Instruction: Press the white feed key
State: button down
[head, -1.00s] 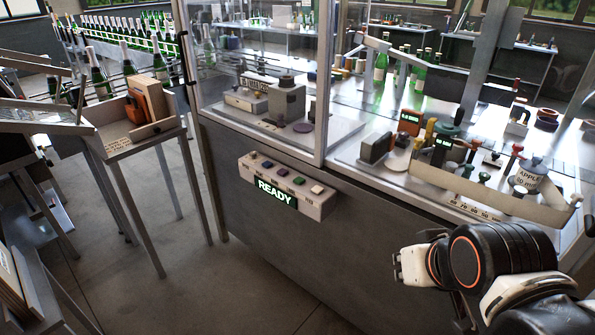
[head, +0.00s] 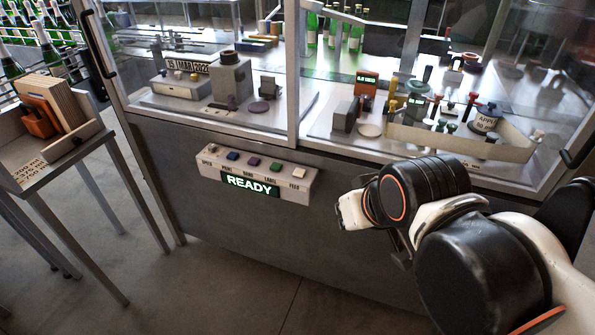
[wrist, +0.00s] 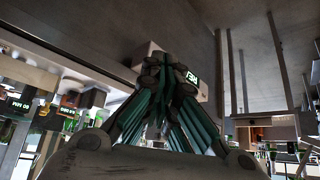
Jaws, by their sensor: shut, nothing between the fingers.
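The control box (head: 210,168) juts from the front of the grey machine, with a lit green READY display (head: 250,184) on its face. A row of small coloured keys runs along its top. The white feed key (head: 299,171) is at the right end, above the FEED label. My gripper shows in the wrist view (wrist: 165,72), shut and empty, its fingers in front of the control box (wrist: 148,50) and hiding most of it, including the feed key. In the head view my wrist is right of the box, apart from it; the fingertips are not clear there.
Glass panels (head: 200,70) stand above the machine's front edge, with tools and a tray (head: 450,140) behind them. A side table (head: 60,160) with an orange holder (head: 38,120) stands at left. The floor (head: 220,280) before the machine is clear.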

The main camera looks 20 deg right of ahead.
jog(key=w+a+r+m+y+p, duration=0.1)
jog(key=w+r+y+p, duration=0.2)
jog(key=w, duration=1.4)
jog(key=m+y+p, duration=0.2)
jog(key=p, duration=0.1)
send_over(302, 170)
notch_tip(302, 170, down, 7)
jog(key=shift+t, duration=0.4)
jog(key=shift+f, duration=0.1)
notch_tip(302, 170, down, 9)
jog(key=b, duration=0.6)
jog(key=shift+f+b, duration=0.25)
jog(key=shift+b, duration=0.25)
